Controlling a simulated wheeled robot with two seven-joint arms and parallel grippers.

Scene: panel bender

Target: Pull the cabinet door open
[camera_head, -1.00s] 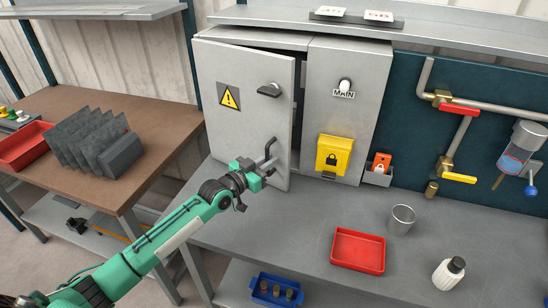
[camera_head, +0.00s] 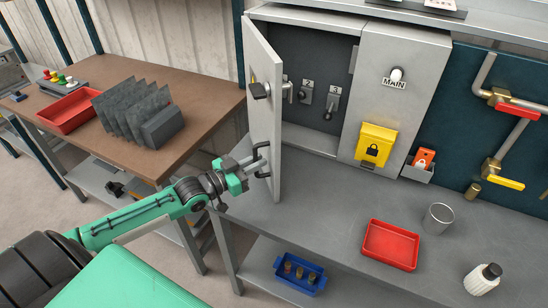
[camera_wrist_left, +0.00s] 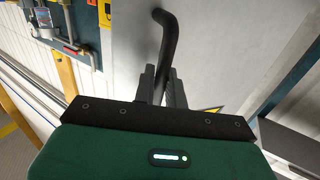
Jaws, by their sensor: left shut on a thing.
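The grey cabinet door (camera_head: 264,120) stands wide open, swung out to the left on its left edge, seen nearly edge-on in the head view. A dark bar handle (camera_head: 262,158) is on its lower outer face. My left gripper (camera_head: 254,168) is shut on this handle; in the left wrist view the fingers (camera_wrist_left: 163,88) close around the black bent handle (camera_wrist_left: 167,35). Inside the cabinet (camera_head: 318,70), numbered switches 2 and 3 (camera_head: 331,100) show on the back panel. My right gripper is not in view.
The grey bench (camera_head: 310,190) holds a red tray (camera_head: 390,245), a metal cup (camera_head: 438,218) and a white bottle (camera_head: 482,279). A yellow lock box (camera_head: 375,145) is on the closed right cabinet panel. A brown table (camera_head: 190,95) with grey folders stands at the left.

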